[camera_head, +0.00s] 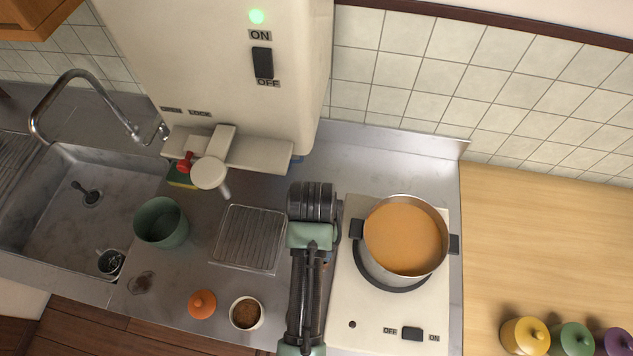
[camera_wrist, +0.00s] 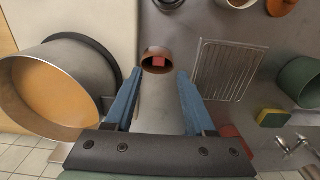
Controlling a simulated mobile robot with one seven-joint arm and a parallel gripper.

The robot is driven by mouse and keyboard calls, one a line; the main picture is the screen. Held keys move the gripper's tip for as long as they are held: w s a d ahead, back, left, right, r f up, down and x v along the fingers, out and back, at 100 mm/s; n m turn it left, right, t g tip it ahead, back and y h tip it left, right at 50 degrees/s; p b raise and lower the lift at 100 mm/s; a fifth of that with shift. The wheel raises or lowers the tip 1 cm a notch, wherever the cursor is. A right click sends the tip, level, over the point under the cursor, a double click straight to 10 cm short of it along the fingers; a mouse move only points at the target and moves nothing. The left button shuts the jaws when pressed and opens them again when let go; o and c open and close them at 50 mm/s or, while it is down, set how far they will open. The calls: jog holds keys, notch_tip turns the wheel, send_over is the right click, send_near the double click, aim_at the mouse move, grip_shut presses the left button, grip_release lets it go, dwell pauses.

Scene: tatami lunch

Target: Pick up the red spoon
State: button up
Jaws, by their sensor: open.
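A small brown cup (camera_wrist: 150,52) shows in the wrist view, ahead of and between my fingertips. A red block-like end (camera_wrist: 158,62) shows in its mouth; it may be the red spoon seen end-on, but its shape is too small to tell. My gripper (camera_wrist: 159,78) is open, with its two blue fingers apart and nothing between them. In the head view my arm hides the fingertips and most of the area around the cup, just left of the stove.
A pot of orange soup (camera_head: 404,240) stands on the white stove (camera_head: 345,310), close beside my arm. A ribbed drain tray (camera_head: 250,238), a green bowl (camera_head: 160,222), an orange lid (camera_head: 202,304) and a small brown-filled bowl (camera_head: 246,313) are left. Coloured jars (camera_head: 525,336) stand right.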

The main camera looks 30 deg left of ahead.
jog(key=shift+w+f, duration=0.1)
jog(key=shift+f, duration=0.5)
jog(key=shift+d+f+p, duration=0.1)
jog(key=shift+f+p, duration=0.3)
jog(key=shift+f, duration=0.25)
jog(key=shift+f+p, duration=0.45)
jog(key=shift+f, duration=1.75)
grip_shut()
